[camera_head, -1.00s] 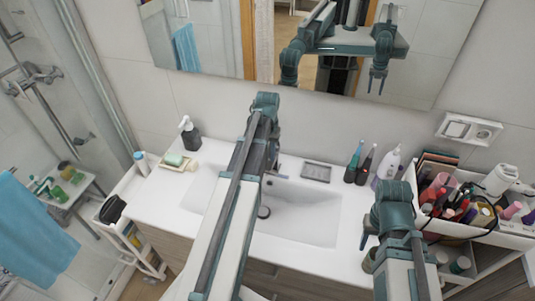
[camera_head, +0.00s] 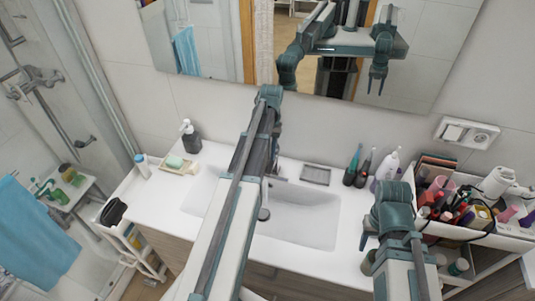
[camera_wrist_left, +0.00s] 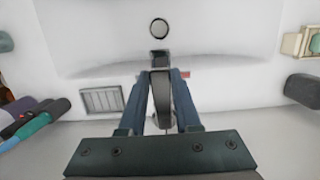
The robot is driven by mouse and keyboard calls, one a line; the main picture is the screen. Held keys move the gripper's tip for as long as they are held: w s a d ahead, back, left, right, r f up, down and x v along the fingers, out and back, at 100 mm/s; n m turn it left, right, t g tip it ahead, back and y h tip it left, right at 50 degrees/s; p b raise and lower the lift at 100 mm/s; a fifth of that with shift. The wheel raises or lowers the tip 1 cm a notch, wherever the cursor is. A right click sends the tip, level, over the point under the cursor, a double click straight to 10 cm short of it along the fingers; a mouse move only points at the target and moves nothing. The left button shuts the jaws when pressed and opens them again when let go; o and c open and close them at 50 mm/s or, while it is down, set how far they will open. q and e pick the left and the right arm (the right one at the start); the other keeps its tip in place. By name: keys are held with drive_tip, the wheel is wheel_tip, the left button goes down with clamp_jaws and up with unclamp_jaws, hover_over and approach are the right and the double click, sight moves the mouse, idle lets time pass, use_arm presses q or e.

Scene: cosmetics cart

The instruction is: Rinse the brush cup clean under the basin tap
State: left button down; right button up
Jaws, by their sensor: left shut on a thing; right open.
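The basin (camera_head: 315,222) is set in the white counter, and its tap is mostly hidden behind my left arm in the head view. In the left wrist view my left gripper (camera_wrist_left: 161,76) has its two fingers closed around the dark grey tap (camera_wrist_left: 161,100), apparently on its lever. The round drain (camera_wrist_left: 159,28) lies beyond it. My right gripper (camera_head: 365,242) points down, open, at the counter's right front. A small olive-grey cup (camera_head: 368,263), possibly the brush cup, shows just below it, partly hidden by my arm. I see no water running.
A soap dish (camera_head: 178,165) and dark pump bottle (camera_head: 190,138) stand left of the basin. A grey slotted tray (camera_head: 316,175), dark upright devices and a white bottle (camera_head: 388,165) line the back. A full cosmetics cart (camera_head: 470,230) stands right.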

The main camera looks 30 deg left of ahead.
use_arm(q)
drive_tip(key=c, duration=0.6)
unclamp_jaws()
wheel_tip(320, 180, up, 14)
drive_tip(key=w+p, duration=0.2)
drive_tip(key=p, duration=1.1)
drive_tip(key=shift+w+a+f+p, duration=0.2)
drive_tip(key=shift+a+p, duration=0.1)
